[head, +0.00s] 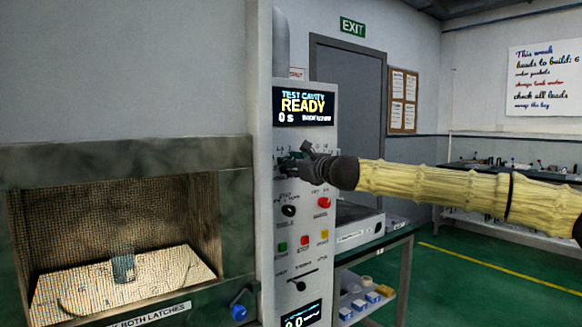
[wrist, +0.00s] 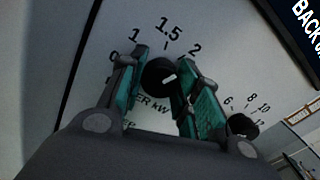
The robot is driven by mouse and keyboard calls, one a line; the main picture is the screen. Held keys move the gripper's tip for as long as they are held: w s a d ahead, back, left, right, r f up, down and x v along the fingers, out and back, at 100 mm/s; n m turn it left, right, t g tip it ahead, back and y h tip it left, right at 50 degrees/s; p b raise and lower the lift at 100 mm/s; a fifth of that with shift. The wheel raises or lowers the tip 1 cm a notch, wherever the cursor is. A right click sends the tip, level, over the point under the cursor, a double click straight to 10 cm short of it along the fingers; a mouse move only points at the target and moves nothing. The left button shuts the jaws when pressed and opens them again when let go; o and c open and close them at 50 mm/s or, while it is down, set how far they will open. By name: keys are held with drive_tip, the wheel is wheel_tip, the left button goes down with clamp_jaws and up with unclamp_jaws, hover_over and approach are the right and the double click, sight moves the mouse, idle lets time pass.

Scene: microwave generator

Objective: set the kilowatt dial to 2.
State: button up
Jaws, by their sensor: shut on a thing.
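The kilowatt dial (wrist: 156,74) is a round black knob with a short white mark, in the middle of the wrist view. Printed around it are 0, 1, 1.5 and 2, with "kW" lettering below. The white mark points right and slightly up, on the side of the 2; I cannot tell whether it lines up exactly. My gripper (wrist: 162,72) is shut on the knob, one teal-padded finger on each side.
A second black knob (wrist: 241,126) with 6, 8 and 10 is close to my right finger. Below on the panel (head: 264,200) are a black switch (head: 289,211), a red knob (head: 324,202) and coloured buttons.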

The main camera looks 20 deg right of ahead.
drive_tip(key=shift+d+f, duration=0.1)
drive_tip(key=o, duration=1)
drive_tip(key=shift+o, duration=0.2)
drive_tip(key=shift+s, duration=0.1)
drive_tip(key=v, duration=1.1)
drive_tip(key=shift+s+d, duration=0.15)
drive_tip(key=shift+s, duration=0.2)
